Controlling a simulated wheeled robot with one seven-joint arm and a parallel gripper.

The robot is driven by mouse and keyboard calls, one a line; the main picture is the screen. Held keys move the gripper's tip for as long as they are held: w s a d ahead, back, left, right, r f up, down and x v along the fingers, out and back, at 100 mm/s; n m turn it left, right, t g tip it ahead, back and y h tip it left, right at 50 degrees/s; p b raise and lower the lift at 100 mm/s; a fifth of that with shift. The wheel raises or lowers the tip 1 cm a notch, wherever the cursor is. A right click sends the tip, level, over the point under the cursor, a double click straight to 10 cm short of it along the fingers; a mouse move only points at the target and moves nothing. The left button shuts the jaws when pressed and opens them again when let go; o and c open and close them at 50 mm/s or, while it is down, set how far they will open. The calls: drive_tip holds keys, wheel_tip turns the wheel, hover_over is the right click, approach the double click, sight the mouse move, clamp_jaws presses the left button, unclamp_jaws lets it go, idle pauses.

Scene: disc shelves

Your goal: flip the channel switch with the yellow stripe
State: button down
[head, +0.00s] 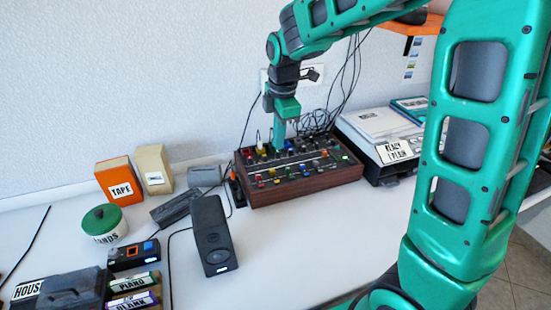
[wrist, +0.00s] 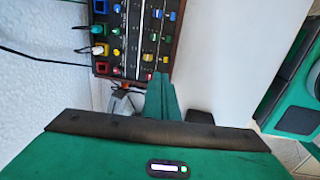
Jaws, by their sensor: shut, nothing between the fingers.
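The mixer (head: 312,187) is a dark panel in a wooden case, with rows of coloured knobs, switches and plugs, on the white table near the wall. My gripper (head: 279,147) points down over the back left part of the mixer, shut and empty. In the wrist view its fingers (wrist: 160,80) lie together by the panel's lower edge. Whether the tips touch anything is unclear.
Cables run behind the mixer. A black speaker (head: 212,235) stands at its front left, and a printer-like device (head: 375,150) stands to its right. An orange TAPE box (head: 119,178) and a cream box (head: 154,165) are further left. The table front of the mixer is clear.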

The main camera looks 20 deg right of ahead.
sight(275, 178)
drive_tip(key=f, duration=0.4)
drive_tip(key=w+f, duration=0.1)
drive_tip(key=f, duration=0.8)
drive_tip(key=shift+w+f, duration=0.15)
drive_tip(key=shift+w, duration=0.25)
